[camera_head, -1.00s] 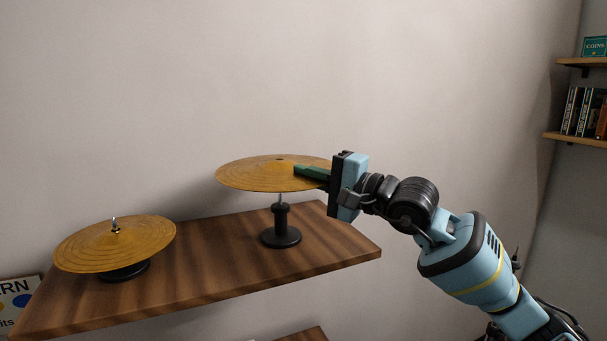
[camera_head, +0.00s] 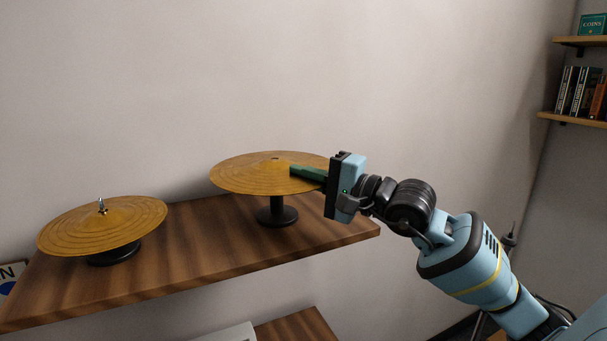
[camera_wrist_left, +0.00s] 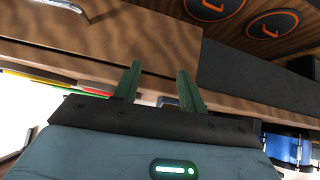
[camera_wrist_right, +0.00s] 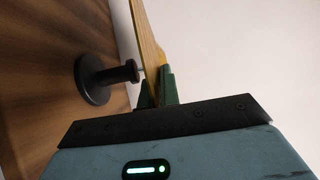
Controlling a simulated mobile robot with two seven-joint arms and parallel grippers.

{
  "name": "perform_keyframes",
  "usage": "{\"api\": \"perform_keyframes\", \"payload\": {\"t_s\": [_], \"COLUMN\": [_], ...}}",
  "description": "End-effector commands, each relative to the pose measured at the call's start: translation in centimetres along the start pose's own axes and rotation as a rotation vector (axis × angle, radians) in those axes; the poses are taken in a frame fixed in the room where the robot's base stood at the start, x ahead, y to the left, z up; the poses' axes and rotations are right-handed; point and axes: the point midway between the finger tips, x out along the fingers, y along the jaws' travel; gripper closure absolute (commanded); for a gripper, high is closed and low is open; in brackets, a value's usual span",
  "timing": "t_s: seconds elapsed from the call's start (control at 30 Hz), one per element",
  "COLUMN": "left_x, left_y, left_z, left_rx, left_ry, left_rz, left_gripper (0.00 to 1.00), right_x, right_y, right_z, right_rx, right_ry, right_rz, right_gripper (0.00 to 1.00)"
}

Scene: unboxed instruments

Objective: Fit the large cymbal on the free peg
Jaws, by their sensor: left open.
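The large cymbal (camera_head: 245,174), a wide brass disc, is above the black stand with the free peg (camera_head: 277,213) on the wooden shelf. My right gripper (camera_head: 300,172) is shut on the cymbal's right rim and holds it nearly level. In the right wrist view the cymbal (camera_wrist_right: 146,35) shows edge-on, just off the stand's black collar (camera_wrist_right: 128,72), with a short bit of thin pin between them. Whether the pin is in the hole is hidden. My left gripper (camera_wrist_left: 158,70) is open and empty, outside the head view.
Another brass cymbal (camera_head: 75,231) sits on a second stand at the left, its pin tip showing through the middle. The shelf (camera_head: 190,262) is otherwise clear. A wall is behind. Shelves with books (camera_head: 578,92) are far right. Wooden furniture (camera_wrist_left: 150,35) is near my left gripper.

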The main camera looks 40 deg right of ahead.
Motion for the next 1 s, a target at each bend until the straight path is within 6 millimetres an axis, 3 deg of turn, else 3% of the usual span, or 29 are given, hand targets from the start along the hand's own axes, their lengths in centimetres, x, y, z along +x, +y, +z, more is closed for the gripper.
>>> {"api": "perform_keyframes", "payload": {"t_s": [1.0], "left_x": [0.14], "left_y": [0.07], "left_z": [0.80], "left_rx": [-0.002], "left_ry": [-0.015], "left_rz": [0.001], "left_gripper": [0.59], "right_x": [-0.09], "right_y": [-0.17], "right_z": [-0.03], "right_rx": [-0.001], "right_ry": [0.000], "right_rz": [-0.003], "right_gripper": [1.00]}}
